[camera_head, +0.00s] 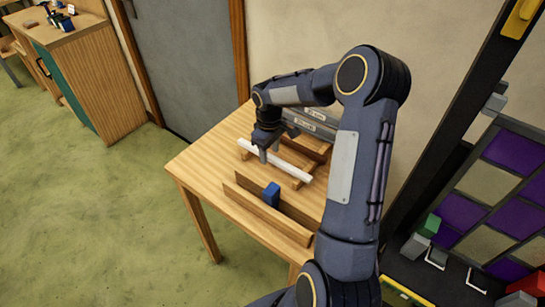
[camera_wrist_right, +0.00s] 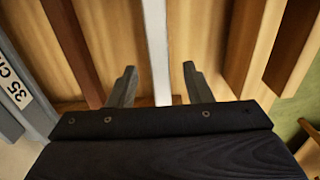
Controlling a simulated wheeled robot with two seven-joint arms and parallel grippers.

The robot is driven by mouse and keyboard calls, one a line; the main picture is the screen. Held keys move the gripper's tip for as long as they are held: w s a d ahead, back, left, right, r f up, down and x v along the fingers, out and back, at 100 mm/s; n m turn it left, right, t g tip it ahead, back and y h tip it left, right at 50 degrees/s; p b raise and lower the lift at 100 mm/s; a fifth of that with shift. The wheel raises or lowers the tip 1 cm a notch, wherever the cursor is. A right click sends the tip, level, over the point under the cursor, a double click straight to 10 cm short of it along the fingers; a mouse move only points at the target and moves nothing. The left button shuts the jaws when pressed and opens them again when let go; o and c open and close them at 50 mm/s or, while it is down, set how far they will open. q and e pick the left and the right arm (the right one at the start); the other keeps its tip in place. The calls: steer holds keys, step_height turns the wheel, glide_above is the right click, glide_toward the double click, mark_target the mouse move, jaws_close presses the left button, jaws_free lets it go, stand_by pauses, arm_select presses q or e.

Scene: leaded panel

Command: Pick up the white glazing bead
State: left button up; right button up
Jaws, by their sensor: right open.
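The white glazing bead (camera_head: 290,170) is a long thin white bar lying on the wooden supports on the table. My right gripper (camera_head: 268,152) is just above it, nearer its left end, and hides a short part of it. In the right wrist view the bead (camera_wrist_right: 157,45) runs between the two open fingers of the gripper (camera_wrist_right: 159,80), apart from both. My left gripper is not in view.
The wooden table (camera_head: 190,165) carries wooden rails (camera_head: 285,226), a blue block (camera_head: 271,194) and grey boxes with labels (camera_head: 318,120) at the back. A purple and beige leaded panel (camera_head: 495,195) stands at right. A workbench (camera_head: 85,75) is far left.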

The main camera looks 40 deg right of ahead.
steer(key=shift+f, duration=0.45)
steer(key=shift+c, duration=0.3)
jaws_close()
steer(key=shift+r, duration=0.15)
